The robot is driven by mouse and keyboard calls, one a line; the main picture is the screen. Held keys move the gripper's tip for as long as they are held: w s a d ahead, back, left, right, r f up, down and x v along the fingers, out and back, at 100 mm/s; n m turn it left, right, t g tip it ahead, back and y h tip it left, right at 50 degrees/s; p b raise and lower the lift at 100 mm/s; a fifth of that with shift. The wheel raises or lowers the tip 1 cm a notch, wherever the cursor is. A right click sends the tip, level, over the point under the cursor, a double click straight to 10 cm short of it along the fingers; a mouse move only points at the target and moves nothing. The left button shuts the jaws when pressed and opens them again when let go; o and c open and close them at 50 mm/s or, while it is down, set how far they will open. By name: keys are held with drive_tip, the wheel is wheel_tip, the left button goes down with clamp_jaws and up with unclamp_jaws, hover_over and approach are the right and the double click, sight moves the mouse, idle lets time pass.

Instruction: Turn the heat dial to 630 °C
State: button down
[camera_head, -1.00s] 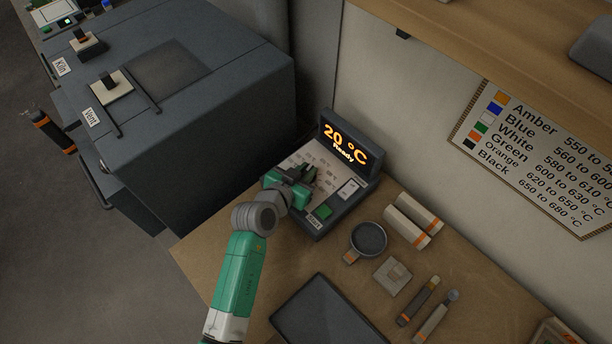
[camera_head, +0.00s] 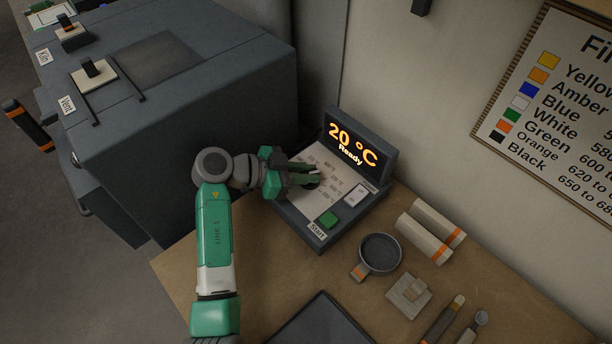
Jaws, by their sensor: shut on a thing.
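The control box (camera_head: 300,228) stands on the wooden bench with a pale sloped panel. Its display (camera_head: 352,145) reads "20 °C" and "Ready" in orange. My gripper (camera_head: 312,176) is over the middle of the panel, its fingers shut on the dark heat dial (camera_head: 313,183). The fingers and arm hide most of the dial, so its pointer cannot be made out. Printed temperature marks around it are too small to read. A green Start button (camera_head: 329,220) and a white switch (camera_head: 354,194) sit to the right of the dial.
The large dark kiln (camera_head: 180,110), with Kiln and Vent switches on top, is close on the left. A round dark dish (camera_head: 380,254), white rolls (camera_head: 431,231) and tools are on the bench at right. A color temperature chart (camera_head: 560,115) hangs on the wall.

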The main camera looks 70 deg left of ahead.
drive_tip(key=shift+f+h, duration=0.2)
drive_tip(key=shift+h, duration=0.2)
drive_tip(key=c, duration=1.4)
unclamp_jaws()
drive_tip(key=shift+o, duration=0.2)
drive_tip(key=shift+r, duration=0.1)
drive_tip(key=shift+r, duration=0.2)
wheel_tip(320, 180, up, 4)
drive_tip(key=shift+f+m+p, duration=0.1)
drive_tip(key=shift+m+p, duration=0.2)
drive_tip(key=shift+p, duration=0.3)
drive_tip(key=s+d+p, duration=0.2)
drive_tip(key=s+d, duration=0.8)
drive_tip(key=d, duration=0.2)
drive_tip(key=shift+s+r, duration=0.2)
drive_tip(key=shift+r, duration=0.2)
